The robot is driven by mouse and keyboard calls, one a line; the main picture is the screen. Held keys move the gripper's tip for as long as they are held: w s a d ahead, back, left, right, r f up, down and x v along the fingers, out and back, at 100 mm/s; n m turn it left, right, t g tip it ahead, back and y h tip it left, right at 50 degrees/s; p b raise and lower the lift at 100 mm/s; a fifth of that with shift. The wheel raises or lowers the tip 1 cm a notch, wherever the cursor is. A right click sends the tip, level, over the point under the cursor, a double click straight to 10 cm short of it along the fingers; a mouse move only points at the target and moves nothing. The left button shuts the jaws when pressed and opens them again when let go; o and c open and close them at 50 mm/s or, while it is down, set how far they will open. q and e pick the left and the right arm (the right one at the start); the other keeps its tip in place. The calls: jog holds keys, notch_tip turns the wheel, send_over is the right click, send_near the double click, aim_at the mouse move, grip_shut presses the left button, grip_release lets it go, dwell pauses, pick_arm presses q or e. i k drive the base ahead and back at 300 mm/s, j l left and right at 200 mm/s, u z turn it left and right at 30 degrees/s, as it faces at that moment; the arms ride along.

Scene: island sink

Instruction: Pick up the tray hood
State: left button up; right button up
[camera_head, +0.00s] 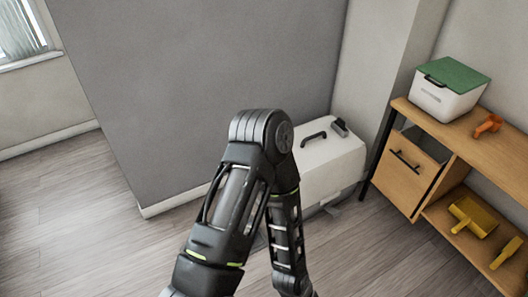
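A white box-shaped piece with a black handle on top (335,160) stands on the floor against the grey wall. It may be the tray hood, but I cannot tell for sure. A small dark grey part sits on its top near the back right corner. One of my arms rises in front of it and hides its left side. That arm bends at the elbow and runs down out of the bottom of the picture. Neither of my grippers shows in the head view.
A wooden shelf unit (455,137) stands at the right, bearing a white bin with a green lid (447,100) and an orange item (488,125). Yellow items (473,215) lie on its lower shelf. Wooden floor (75,205) is clear at the left.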

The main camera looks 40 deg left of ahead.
aim_at(329, 160)
jog(key=u, duration=1.05)
jog(key=i+l+u, duration=0.15)
jog(key=u, duration=0.3)
jog(key=l+u, duration=0.45)
jog(key=i+l+u, duration=0.1)
jog(key=u, duration=0.35)
jog(key=l+u, duration=0.15)
jog(key=l, duration=0.65)
jog(key=k+l+u, duration=0.15)
jog(key=l, duration=0.7)
jog(key=l+u, duration=0.15)
jog(key=l, duration=0.65)
jog(key=i+l, duration=0.2)
jog(key=i, duration=0.75)
